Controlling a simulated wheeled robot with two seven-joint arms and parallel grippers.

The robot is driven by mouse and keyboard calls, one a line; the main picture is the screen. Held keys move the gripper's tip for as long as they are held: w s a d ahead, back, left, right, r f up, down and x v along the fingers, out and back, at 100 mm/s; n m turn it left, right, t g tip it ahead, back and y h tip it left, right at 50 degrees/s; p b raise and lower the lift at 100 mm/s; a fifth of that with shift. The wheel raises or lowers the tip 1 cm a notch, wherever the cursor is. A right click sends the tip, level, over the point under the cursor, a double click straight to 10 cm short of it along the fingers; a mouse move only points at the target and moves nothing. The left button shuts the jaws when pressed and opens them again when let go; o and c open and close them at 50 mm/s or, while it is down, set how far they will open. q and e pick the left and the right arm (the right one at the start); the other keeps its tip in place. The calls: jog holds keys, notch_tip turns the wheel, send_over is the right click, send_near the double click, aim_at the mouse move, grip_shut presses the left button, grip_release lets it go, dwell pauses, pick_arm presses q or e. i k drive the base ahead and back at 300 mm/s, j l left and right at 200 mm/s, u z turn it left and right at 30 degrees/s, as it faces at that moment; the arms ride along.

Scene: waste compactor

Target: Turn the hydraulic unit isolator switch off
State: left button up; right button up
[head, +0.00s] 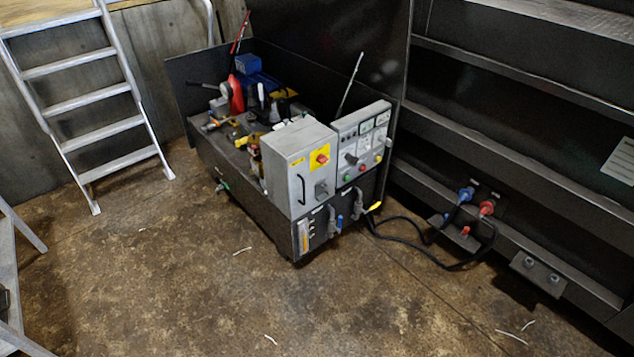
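The hydraulic unit (235,205) stands on the floor near the middle of the head view. On its front right is a grey electrical box (287,180) with a handle on its side. The box carries a red rotary switch on a yellow plate (320,158), which looks like the isolator; its exact knob position is too small to tell. Below it is a dark grey knob or latch (321,189). A control panel (362,145) with a lever-like knob and coloured buttons stands to the right. Neither of my grippers shows in the head view.
A metal ladder (103,110) leans at the left. Black hoses (405,240) run from the unit to blue and red couplings (486,208) on the dark ribbed compactor wall (520,130) at right. The brown floor in front is mostly clear, with a few pale scraps.

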aim_at(321, 157)
jog(key=i+l, duration=0.25)
jog(key=i+l+u, duration=0.1)
jog(key=l, duration=0.3)
jog(key=i+l, duration=0.35)
